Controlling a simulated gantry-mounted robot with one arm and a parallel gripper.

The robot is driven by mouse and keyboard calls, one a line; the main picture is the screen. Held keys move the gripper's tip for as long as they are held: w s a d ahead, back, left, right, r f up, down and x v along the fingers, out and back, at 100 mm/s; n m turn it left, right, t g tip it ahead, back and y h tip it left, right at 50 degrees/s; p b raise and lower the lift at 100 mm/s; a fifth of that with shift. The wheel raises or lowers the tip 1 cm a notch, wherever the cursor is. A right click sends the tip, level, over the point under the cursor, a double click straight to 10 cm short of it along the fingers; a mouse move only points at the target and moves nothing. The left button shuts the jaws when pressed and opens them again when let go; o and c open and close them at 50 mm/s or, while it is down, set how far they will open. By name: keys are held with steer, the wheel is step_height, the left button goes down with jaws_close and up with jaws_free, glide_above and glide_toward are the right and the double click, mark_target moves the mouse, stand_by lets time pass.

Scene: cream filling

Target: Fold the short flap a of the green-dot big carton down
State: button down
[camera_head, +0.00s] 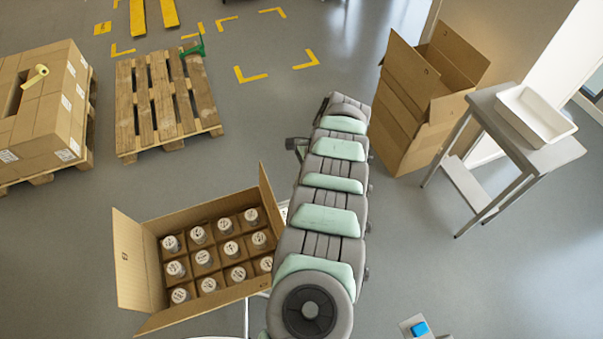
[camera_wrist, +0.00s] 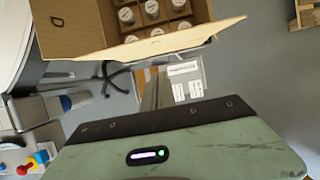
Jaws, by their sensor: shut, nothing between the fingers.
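The big carton (camera_head: 152,308) stands open at lower centre in the head view, with several white-capped jars in its divider cells. A short flap (camera_head: 130,262) leans outward at its left. The other short flap (camera_head: 268,207) stands up at its right, beside my arm. I cannot tell which is flap a, and no green dot shows clearly. In the wrist view the carton's cardboard (camera_wrist: 68,20) and a pale flap edge (camera_wrist: 160,45) cross the top. My gripper (camera_wrist: 155,75) is shut and empty, apart from the flap edge. My arm hides it in the head view.
A tall open carton (camera_head: 405,115) and a side table with a white tray (camera_head: 535,115) stand at right. An empty wooden pallet (camera_head: 165,105) and a loaded pallet (camera_head: 45,110) are at left. Floor between the pallets and my arm is clear.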

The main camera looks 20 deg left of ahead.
steer(key=s+a+f+p, duration=0.3)
steer(key=a+p, duration=0.1)
steer(key=shift+s+a+f, duration=0.15)
steer(key=shift+f, duration=0.05)
stand_by(0.4)
steer(key=shift+a+b, duration=0.25)
steer(key=shift+b, duration=0.15)
stand_by(0.4)
